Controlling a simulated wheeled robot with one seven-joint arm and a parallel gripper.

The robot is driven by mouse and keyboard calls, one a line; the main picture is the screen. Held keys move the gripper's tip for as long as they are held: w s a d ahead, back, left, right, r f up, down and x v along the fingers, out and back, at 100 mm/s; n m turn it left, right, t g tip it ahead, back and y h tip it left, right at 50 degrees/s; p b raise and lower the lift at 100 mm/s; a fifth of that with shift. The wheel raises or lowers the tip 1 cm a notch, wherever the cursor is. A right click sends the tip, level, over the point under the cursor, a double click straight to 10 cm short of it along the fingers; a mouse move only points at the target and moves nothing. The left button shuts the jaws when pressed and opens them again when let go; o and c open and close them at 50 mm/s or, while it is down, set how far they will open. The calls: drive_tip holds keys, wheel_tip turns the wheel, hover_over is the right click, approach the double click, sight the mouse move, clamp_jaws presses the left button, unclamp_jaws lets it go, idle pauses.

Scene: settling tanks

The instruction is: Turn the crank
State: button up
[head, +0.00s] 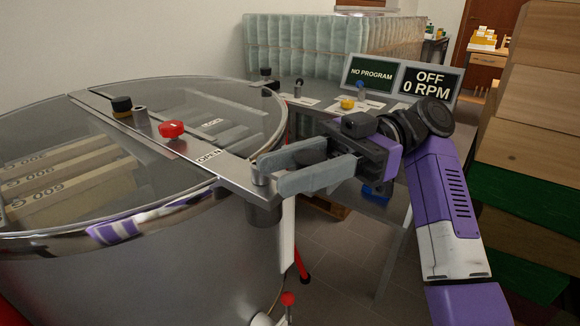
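A large round steel tank (150,270) with a clear lid fills the left. A flat metal bar (205,160) crosses its top and carries a black knob (122,105), a red knob (172,130) and an "OPEN" label. A short metal post (261,179) stands at the bar's near right end, above a grey cylinder (264,214) at the rim. I cannot tell which part is the crank. My gripper (272,175) is open, its two grey fingers parted, with the tips beside the post. I cannot tell whether they touch it. Nothing shows held.
Behind the tank, a metal table (310,103) holds small knobbed parts and two signs, "NO PROGRAM" (371,74) and "OFF 0 RPM" (430,82). Wooden boxes (535,120) are stacked close at the right. A red knob (288,299) sits low by the tank. Tiled floor shows between.

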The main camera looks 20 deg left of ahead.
drive_tip(key=o, duration=0.3)
drive_tip(key=shift+a, duration=0.1)
drive_tip(key=shift+o, duration=0.2)
drive_tip(key=b+v, duration=0.1)
drive_tip(key=v, duration=0.7)
drive_tip(key=shift+s, duration=0.1)
idle(1.2)
